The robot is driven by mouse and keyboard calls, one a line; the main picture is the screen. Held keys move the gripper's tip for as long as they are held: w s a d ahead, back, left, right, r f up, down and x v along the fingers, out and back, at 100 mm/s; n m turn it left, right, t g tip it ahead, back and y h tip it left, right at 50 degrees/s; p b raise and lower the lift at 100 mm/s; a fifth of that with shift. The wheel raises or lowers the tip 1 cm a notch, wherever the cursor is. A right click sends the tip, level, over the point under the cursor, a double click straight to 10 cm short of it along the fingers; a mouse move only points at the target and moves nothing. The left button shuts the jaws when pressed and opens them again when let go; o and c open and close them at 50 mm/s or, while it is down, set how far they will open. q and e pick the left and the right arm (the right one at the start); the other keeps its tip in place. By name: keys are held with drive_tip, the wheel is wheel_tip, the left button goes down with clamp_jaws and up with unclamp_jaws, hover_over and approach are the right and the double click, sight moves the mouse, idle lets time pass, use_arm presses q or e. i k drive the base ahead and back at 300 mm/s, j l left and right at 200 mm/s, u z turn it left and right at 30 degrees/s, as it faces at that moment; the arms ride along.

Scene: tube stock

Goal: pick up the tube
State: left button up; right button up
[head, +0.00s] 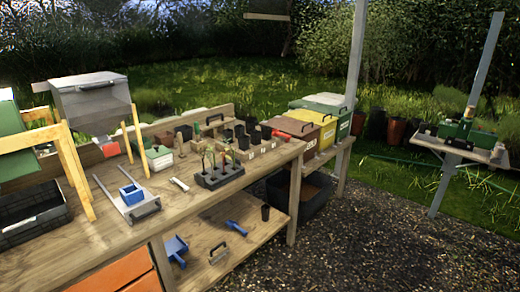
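A small pale, elongated object (179,184) lies on the wooden workbench (190,210), left of the dark seedling tray (222,180). It may be the tube, but it is too small to tell. No other thing shows clearly as a tube. Neither of my grippers is in view.
A metal rail frame with a blue block (131,194) lies on the bench. Black pots (240,138) and a white-and-green box (158,157) stand behind. Lidded bins (325,110) stand at the far end. Blue hand tools (237,228) lie on the lower shelf. Gravel at right is open.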

sight(255, 135)
drive_tip(key=i+l+u, duration=0.25)
drive_tip(key=u, duration=0.3)
drive_tip(key=i+l+u, duration=0.3)
drive_tip(key=u, duration=0.15)
drive_tip(key=i+l+u, duration=0.25)
drive_tip(key=i+l, duration=0.15)
drive_tip(key=l, duration=0.25)
drive_tip(key=i+l+u, duration=0.15)
drive_tip(key=l, duration=0.2)
